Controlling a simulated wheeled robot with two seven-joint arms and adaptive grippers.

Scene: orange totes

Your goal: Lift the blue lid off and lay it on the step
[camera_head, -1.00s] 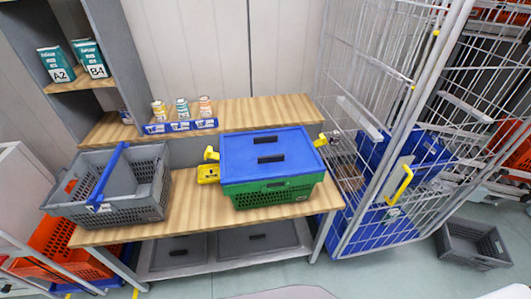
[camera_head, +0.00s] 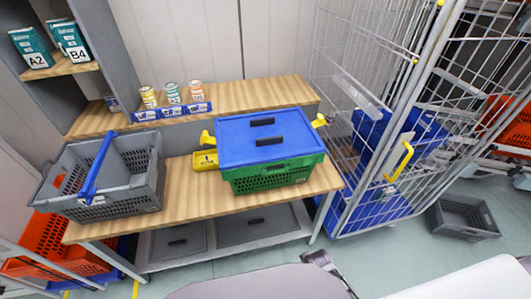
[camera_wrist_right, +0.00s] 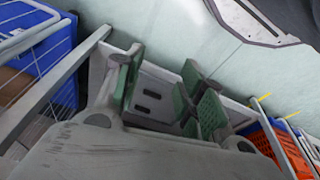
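The blue lid (camera_head: 264,136), with two dark handles on top, lies on the green crate (camera_head: 272,175) on the wooden table (camera_head: 215,197). The lid looks slightly tilted on the crate, and yellow handles stick out at both sides. A raised wooden step (camera_head: 240,97) runs along the back of the table; its right part is bare. My right gripper (camera_head: 318,258) shows partly at the bottom of the head view, in front of the table and away from the lid. In the right wrist view its green-padded fingers (camera_wrist_right: 163,88) are apart and empty. My left gripper is not in view.
Several small containers (camera_head: 172,93) stand at the step's left, behind blue label holders. A grey basket (camera_head: 140,195) with a blue handle is at the table's left. A yellow tray (camera_head: 204,160) is beside the crate. A wire cage trolley (camera_head: 365,225) stands close on the right.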

